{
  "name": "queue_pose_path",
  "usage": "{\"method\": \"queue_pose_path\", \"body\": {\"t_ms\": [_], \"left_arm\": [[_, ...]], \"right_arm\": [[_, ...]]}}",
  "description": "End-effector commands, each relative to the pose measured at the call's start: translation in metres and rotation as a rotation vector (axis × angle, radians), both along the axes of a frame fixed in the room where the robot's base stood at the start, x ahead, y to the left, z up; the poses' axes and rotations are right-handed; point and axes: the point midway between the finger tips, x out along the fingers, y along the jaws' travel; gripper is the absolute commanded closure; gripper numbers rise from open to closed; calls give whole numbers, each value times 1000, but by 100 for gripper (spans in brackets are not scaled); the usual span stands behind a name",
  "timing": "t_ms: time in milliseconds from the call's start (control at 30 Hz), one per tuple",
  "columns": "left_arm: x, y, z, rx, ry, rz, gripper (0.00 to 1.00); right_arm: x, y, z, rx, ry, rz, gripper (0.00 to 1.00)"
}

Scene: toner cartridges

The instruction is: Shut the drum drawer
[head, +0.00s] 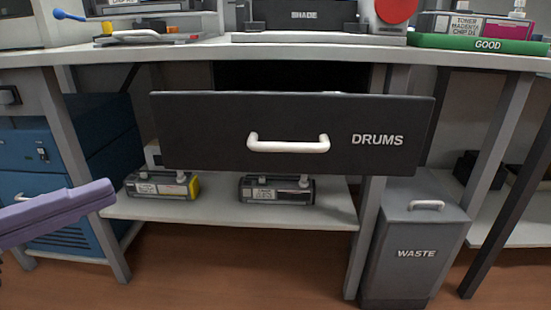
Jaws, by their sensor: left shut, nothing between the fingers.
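The drum drawer (225,128) is a wide dark panel under the bench top, lettered "DRUMS", with a white bar handle (288,145) at its middle. Its front stands out in front of the bench legs, so it is pulled open. A dark gap shows above its top edge. What is inside is hidden. My left gripper (108,192) is purple, comes in from the left edge, and is shut and empty. In the picture it is left of and lower than the drawer front, apart from it. My right gripper is not in view.
The bench top (200,50) runs above the drawer. A lower shelf (240,206) holds two cartridges (163,184). A grey waste bin (415,245) stands at the lower right, a blue cabinet (30,150) at the left. The floor in front is clear.

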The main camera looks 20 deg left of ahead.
Motion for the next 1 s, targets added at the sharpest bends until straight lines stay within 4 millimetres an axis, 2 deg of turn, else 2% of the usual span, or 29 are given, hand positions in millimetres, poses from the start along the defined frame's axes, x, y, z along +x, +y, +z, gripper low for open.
{"method": "queue_pose_path", "body": {"t_ms": [167,567,800,1000], "left_arm": [[19,-11,1,-1,-5,-4,100],[88,-48,1,0,-6,0,100],[116,-39,0,-1,-2,1,100],[124,-36,1,-1,0,1,100]], "right_arm": [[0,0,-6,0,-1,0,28],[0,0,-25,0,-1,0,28],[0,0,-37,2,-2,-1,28],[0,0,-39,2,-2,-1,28]]}}
